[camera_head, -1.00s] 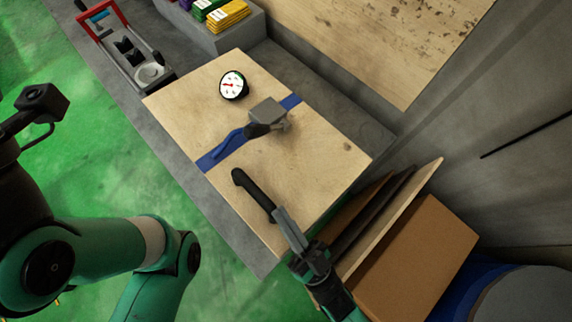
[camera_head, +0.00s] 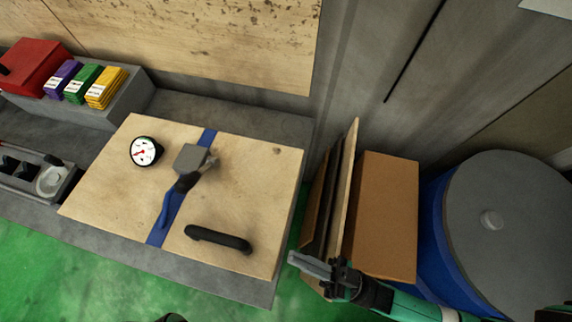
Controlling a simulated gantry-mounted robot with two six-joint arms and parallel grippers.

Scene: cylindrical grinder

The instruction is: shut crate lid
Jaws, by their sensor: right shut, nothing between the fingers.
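The crate's pale wooden top (camera_head: 255,170), which I take for the lid, lies flat at left of centre. A blue strap (camera_head: 206,138) with a grey metal buckle crosses it. A black bar handle (camera_head: 218,239) is on its front right part. A round white dial gauge (camera_head: 146,151) sits at its left. My right gripper (camera_head: 297,259) is shut and empty, beyond the crate's right front edge and apart from the handle in the picture. The crate's inside is hidden.
Upright boards (camera_head: 343,190) and a brown cardboard box (camera_head: 388,215) stand close to the right of the crate. A blue drum (camera_head: 437,230) with a grey lid is farther right. A grey bin (camera_head: 130,98) holds coloured packs at the back left. Green floor is open in front.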

